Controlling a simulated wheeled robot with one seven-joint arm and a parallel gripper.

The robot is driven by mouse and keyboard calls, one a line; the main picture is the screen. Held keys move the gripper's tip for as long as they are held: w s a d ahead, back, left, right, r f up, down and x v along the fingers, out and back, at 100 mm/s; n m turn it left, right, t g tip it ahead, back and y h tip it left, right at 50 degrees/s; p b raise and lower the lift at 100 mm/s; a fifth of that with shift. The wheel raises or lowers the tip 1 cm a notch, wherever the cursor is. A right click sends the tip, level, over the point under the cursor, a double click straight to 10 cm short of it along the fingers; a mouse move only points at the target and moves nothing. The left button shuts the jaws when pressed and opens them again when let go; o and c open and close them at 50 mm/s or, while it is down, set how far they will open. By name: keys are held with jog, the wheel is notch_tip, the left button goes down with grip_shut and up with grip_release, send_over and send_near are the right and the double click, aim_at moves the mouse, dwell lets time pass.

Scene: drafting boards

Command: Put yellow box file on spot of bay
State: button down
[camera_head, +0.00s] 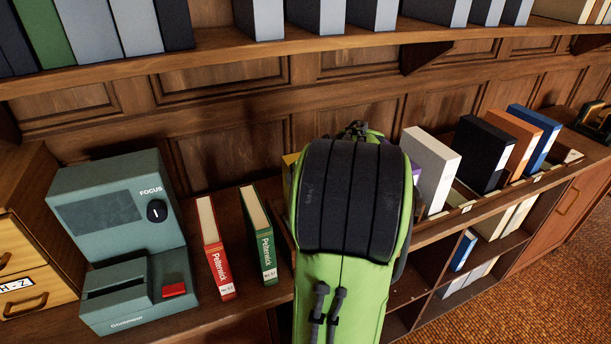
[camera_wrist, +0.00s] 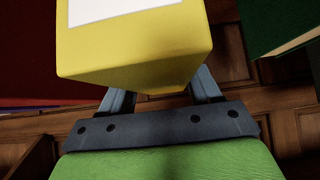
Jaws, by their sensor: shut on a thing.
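The yellow box file (camera_wrist: 135,50) fills the upper middle of the wrist view, with a white label on its face. My gripper (camera_wrist: 160,95) is shut on it, one finger at each side. In the head view my green arm hides nearly all of it; only a yellow sliver (camera_head: 289,159) shows at the arm's left edge. The bay (camera_head: 466,208) is a low wooden rack with small labels along its front edge. It holds white (camera_head: 430,165), black (camera_head: 482,153), orange (camera_head: 518,140) and blue (camera_head: 541,128) box files. My arm hides the bay's left part.
A red book (camera_head: 216,250) and a green book (camera_head: 260,235) stand left of my arm. A grey-green machine (camera_head: 120,215) stands further left. A shelf (camera_head: 330,45) with files runs above the counter. A purple edge (camera_head: 416,172) shows just right of my arm.

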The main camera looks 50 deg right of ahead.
jog(key=shift+c, duration=1.1)
grip_release()
jog(key=shift+r+p, duration=0.2)
jog(key=shift+p, duration=0.1)
jog(key=p+v, duration=0.1)
jog(key=v, duration=1.1)
jog(key=w+a+n+y, duration=0.2)
jog(key=w+a, duration=0.2)
jog(key=a, duration=0.8)
jog(key=s+a+f+n+g+y, duration=0.1)
jog(key=s+a+f+n, duration=0.1)
jog(key=a, duration=0.7)
jog(key=s+a+f+n+g+y, duration=0.1)
jog(key=s+a+f+n, duration=0.1)
jog(key=s+a+f, duration=0.2)
jog(key=s+a, duration=0.3)
jog(key=a, duration=0.2)
jog(key=shift+a+y, duration=0.3)
jog(key=shift+s+f, duration=0.1)
